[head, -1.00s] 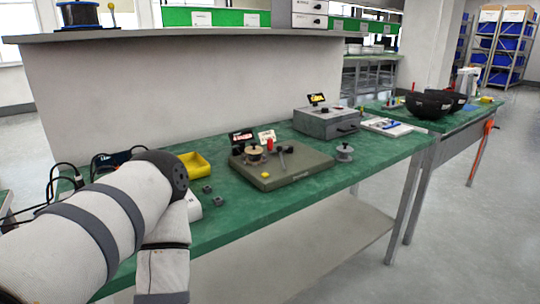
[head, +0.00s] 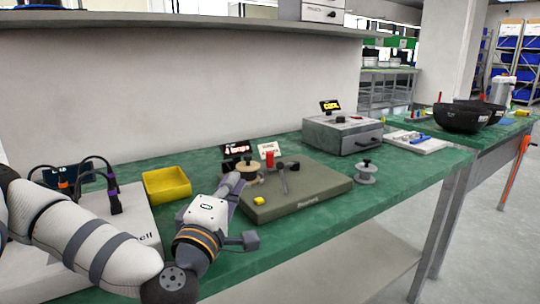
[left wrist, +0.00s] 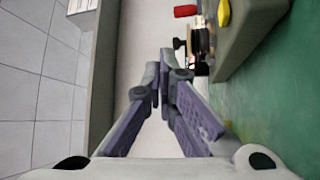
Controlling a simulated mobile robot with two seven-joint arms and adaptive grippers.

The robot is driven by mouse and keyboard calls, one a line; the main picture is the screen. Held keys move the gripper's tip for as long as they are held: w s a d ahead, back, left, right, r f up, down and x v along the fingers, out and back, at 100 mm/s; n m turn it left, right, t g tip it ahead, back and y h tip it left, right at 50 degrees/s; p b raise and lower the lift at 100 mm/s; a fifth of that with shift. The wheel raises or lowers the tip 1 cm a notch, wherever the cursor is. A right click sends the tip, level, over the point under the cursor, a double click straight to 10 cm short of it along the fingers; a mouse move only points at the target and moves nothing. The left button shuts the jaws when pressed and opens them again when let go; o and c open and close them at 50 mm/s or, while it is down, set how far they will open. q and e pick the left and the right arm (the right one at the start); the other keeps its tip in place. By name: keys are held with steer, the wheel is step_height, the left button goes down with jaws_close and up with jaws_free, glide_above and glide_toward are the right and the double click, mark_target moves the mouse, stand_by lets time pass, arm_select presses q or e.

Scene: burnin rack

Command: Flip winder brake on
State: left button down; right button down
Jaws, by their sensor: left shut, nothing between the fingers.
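The winder is an olive base plate (head: 310,199) on the green bench. It carries a tan spool (head: 250,173), a red knob (head: 270,156), a dark lever (head: 283,177) with a black knob, and a yellow button (head: 259,200). I cannot tell which part is the brake. My left gripper (head: 232,183) is shut and empty at the plate's left end, close to the spool. In the left wrist view its fingers (left wrist: 166,66) meet, with the winder plate (left wrist: 250,32), a red part (left wrist: 185,11) and the yellow button (left wrist: 223,12) at upper right. My right gripper is not in view.
A yellow bin (head: 167,186) stands left of the gripper. Display signs (head: 237,149) stand behind the spool. A loose grey spool (head: 366,172) is right of the plate, and a grey box (head: 342,137) stands behind. The front bench strip right of my arm is clear.

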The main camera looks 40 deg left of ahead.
mark_target(282, 178)
arm_select(q)
steer(key=shift+w+a, duration=0.15)
steer(key=shift+w, duration=0.3)
steer(key=shift+s, duration=0.35)
steer(key=x, duration=0.9)
steer(key=shift+w, duration=0.1)
steer(key=d, duration=0.2)
steer(key=w+d, duration=0.1)
steer(key=shift+w+f, duration=0.1)
steer(key=shift+f, duration=0.15)
steer(key=shift+d, duration=0.45)
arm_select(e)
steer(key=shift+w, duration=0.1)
arm_select(q)
steer(key=shift+w+f, duration=0.1)
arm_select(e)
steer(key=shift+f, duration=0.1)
